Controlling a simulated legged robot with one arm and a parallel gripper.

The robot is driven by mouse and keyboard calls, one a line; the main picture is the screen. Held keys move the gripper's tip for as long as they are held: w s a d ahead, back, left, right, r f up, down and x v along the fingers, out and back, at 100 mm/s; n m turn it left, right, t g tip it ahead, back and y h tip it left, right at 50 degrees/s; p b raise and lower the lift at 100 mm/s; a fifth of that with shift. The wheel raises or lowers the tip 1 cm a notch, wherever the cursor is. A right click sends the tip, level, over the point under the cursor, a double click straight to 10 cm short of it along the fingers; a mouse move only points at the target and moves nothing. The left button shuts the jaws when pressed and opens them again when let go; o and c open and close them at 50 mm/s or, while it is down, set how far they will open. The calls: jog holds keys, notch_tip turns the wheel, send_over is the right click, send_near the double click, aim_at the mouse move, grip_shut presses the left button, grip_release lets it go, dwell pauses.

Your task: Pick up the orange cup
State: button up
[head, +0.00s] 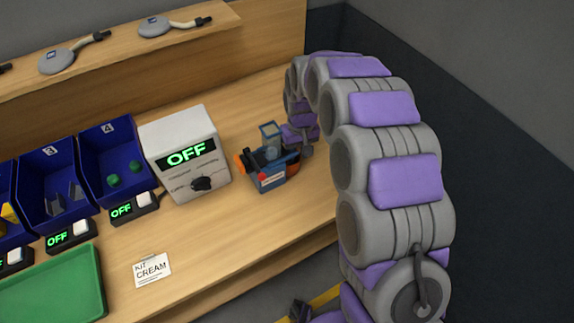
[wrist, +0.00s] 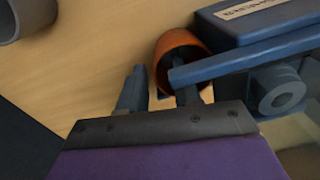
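The orange cup (wrist: 181,46) lies with its open rim towards my wrist camera, beside a dark blue device. My gripper (wrist: 158,84) is at the cup with its two fingers apart. The left finger is outside the cup's left wall, and the right finger overlaps the cup's opening; I cannot tell how deep it reaches or whether either touches. A blue bar of the device partly covers the cup's lower right. In the head view an orange patch (head: 293,163), likely the cup, shows beside the blue device (head: 268,181), largely hidden by my arm and gripper.
A white box reading OFF (head: 186,155) stands left of the device. Blue bins (head: 112,158), a green tray (head: 52,287) and a KIT CREAM card (head: 152,270) lie further left. A grey round thing (wrist: 30,17) is at the wrist view's top left. Bare wood lies in front.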

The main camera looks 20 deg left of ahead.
jog(key=shift+d, duration=0.4)
jog(key=shift+a+f, duration=0.15)
jog(key=shift+a, duration=0.3)
grip_shut()
jog(key=shift+d, duration=0.1)
jog(key=shift+d, duration=0.1)
